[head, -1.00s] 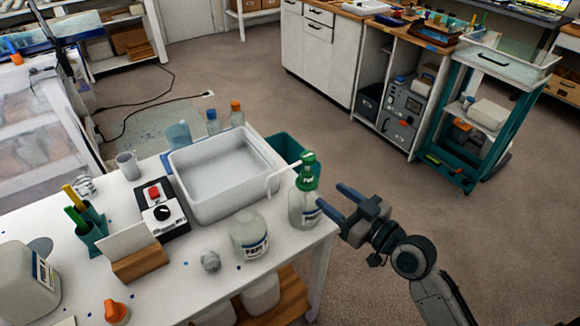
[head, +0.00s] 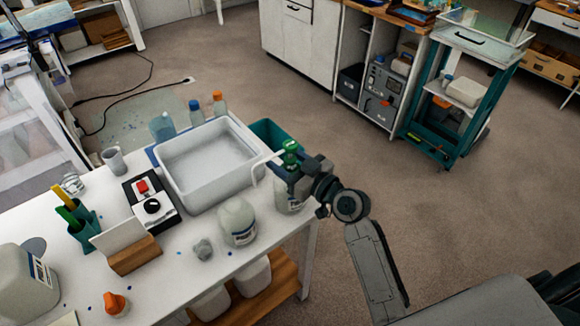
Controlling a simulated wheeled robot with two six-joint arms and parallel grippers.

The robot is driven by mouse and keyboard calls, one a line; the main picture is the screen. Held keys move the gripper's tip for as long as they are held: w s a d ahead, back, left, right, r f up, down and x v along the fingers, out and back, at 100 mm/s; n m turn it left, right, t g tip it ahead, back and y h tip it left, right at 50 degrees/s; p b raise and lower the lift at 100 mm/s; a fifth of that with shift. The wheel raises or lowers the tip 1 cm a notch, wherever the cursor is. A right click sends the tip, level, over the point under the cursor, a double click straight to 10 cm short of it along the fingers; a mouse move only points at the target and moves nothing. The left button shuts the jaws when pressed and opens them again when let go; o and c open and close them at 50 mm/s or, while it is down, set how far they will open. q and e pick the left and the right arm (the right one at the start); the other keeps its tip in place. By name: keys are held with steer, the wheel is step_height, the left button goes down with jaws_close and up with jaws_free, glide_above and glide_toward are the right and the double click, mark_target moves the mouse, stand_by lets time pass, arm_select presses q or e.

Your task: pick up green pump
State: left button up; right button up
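The green pump (head: 290,152) has a white spout pointing left and tops a clear bottle (head: 285,198) with a white and blue label. The bottle stands upright at the right end of the white table (head: 190,262). My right gripper (head: 286,178) is at the bottle's upper part, just below the green pump head. Its fingers overlap the bottle in the head view, and I cannot tell whether they are closed on it. My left gripper is not in view.
A white tub (head: 208,165) stands left of the pump, with a teal bin (head: 268,134) behind. A capless jug (head: 238,222) stands close at the left. A control box with a red button (head: 143,186) is farther left. Open floor lies right of the table.

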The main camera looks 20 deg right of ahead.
steer(key=shift+w+a, duration=0.15)
steer(key=shift+w, duration=0.15)
steer(key=shift+s, duration=0.1)
steer(key=shift+c, duration=0.6)
steer(key=c, duration=1)
